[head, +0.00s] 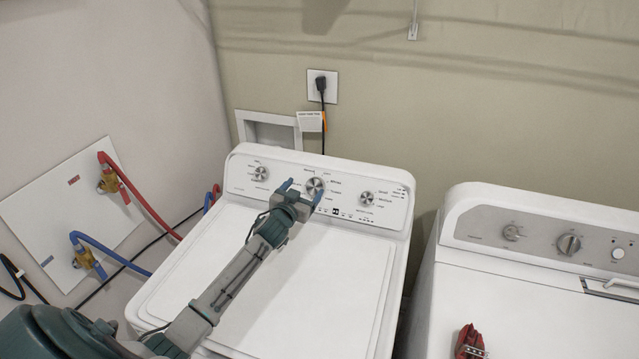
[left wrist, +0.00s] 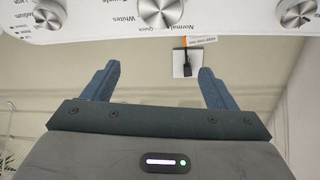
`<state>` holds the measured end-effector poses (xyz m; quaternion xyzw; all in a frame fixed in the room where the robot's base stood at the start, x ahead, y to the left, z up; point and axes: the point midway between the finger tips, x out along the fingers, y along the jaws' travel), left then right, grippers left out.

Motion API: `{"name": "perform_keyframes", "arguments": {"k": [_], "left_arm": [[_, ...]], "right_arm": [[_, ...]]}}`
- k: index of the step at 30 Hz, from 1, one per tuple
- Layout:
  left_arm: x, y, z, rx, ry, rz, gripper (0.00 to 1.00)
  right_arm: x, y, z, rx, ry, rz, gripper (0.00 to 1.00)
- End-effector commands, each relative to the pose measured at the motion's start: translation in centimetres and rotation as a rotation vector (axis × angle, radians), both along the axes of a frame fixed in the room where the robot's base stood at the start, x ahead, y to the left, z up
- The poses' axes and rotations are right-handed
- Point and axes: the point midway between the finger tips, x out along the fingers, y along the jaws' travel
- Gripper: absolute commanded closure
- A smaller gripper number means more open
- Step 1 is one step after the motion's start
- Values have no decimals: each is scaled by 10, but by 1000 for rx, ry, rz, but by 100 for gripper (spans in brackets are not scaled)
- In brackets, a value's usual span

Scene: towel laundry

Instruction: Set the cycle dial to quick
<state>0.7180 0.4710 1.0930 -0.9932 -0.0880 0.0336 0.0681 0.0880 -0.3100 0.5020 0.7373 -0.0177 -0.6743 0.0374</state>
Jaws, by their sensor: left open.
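The middle dial (head: 315,186) on the white washer's control panel (head: 350,176) is a round silver knob with printed settings around it. It also shows at the top of the left wrist view (left wrist: 165,12), upside down, with "Normal", "Quick" and "Whites" legible beside it. Its pointer setting is too small to read. My left gripper (head: 303,190) is open and empty, its two blue fingers reaching toward this dial. In the left wrist view the fingertips (left wrist: 158,70) stand apart on either side of the dial's line, and the dial lies beyond them. My right gripper is not in view.
Two more knobs flank the dial, a left one (head: 261,173) and a right one (head: 367,198). A second machine (head: 500,290) stands at right with a red object (head: 469,342) on it. Red and blue hoses (head: 145,205) run along the left wall. The washer lid (head: 340,270) is closed.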

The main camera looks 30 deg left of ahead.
Motion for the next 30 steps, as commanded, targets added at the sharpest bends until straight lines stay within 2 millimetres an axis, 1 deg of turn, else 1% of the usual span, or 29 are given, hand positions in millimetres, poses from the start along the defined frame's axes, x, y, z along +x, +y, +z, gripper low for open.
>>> {"name": "perform_keyframes", "arguments": {"k": [1,2,5,11,15,18,25,27,30], "left_arm": [[6,5,6,3,-21,-6,21],[9,7,8,3,-31,-9,21],[12,9,11,4,-44,-14,21],[11,10,-2,4,-44,-11,21],[11,8,-16,3,-40,-17,21],[11,9,-26,4,-42,-14,21],[10,8,-45,5,-41,-17,21],[10,8,-62,4,-41,-17,21],[10,8,-78,5,-42,-17,21]], "right_arm": [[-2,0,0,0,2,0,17],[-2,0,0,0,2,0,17],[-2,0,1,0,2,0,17],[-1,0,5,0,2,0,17],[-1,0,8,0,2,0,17],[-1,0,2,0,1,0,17],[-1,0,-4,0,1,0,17],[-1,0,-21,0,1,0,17],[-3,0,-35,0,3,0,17]]}}
